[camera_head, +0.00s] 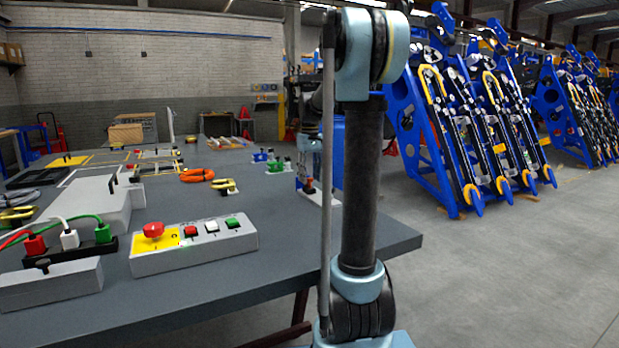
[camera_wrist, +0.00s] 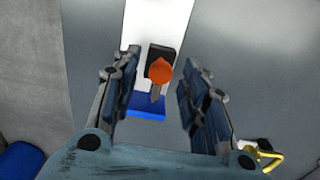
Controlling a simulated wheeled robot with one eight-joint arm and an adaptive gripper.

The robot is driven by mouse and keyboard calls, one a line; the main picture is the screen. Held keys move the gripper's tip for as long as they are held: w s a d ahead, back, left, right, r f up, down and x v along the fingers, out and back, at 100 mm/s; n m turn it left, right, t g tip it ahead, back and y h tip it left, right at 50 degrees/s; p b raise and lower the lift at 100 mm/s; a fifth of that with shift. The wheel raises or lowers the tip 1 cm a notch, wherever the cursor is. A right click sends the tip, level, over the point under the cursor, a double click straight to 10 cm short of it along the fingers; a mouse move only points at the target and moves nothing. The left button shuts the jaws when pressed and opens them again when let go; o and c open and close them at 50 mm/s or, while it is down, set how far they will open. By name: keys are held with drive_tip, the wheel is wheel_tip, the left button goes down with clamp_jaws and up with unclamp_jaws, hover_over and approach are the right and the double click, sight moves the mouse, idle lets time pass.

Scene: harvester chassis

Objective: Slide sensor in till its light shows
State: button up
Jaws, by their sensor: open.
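My gripper (camera_wrist: 161,62) is open in the wrist view, one finger on each side of a small assembly. Between the fingers are a round orange-red piece (camera_wrist: 159,70) that may be part of the sensor, a black block (camera_wrist: 160,52) behind it and a short grey stem below it. A blue block (camera_wrist: 147,106) lies under the stem. These sit on a white plate (camera_wrist: 178,18). Neither finger visibly touches the orange-red piece. In the head view the white plate (camera_head: 322,197) shows at the table's right side, and my arm partly hides this area. I cannot make out a lit light.
The grey table (camera_head: 215,285) carries a button box (camera_head: 195,245) and a cable block (camera_head: 70,243) at the front left. An orange cable coil (camera_head: 197,175), yellow-handled tool (camera_head: 224,186) and green-and-white parts (camera_head: 276,166) lie farther back. Blue racks (camera_head: 440,150) stand right, beyond open floor.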

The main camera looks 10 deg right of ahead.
drive_tip(key=shift+r, duration=0.15)
wheel_tip(320, 180, up, 12)
drive_tip(key=shift+f, duration=0.2)
drive_tip(key=shift+w, duration=0.1)
idle(0.6)
approach(310, 178)
wheel_tip(310, 178, down, 8)
drive_tip(key=shift+f, duration=0.25)
idle(1.0)
drive_tip(key=shift+w, duration=0.1)
clamp_jaws()
